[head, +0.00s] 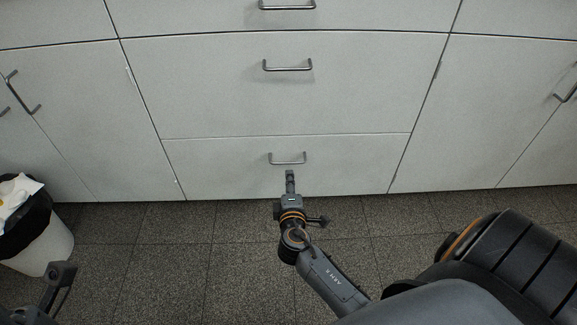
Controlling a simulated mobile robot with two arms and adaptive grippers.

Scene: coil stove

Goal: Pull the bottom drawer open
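The bottom drawer (220,165) is a light grey front at the foot of the cabinet, and it looks flush with the fronts around it. Its metal bar handle (287,162) sits near the top middle of the drawer. My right gripper (290,175) is just below the handle in the picture, pointing at the drawer. Its fingers look narrow and close together, but I cannot tell whether they touch the handle or are shut.
Two more drawers with bar handles (287,67) are above. Cupboard doors (75,110) stand on both sides. A white bin (45,248) with a black liner stands at the left by the cabinet. The dark tiled floor (180,250) is clear in front of the drawer.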

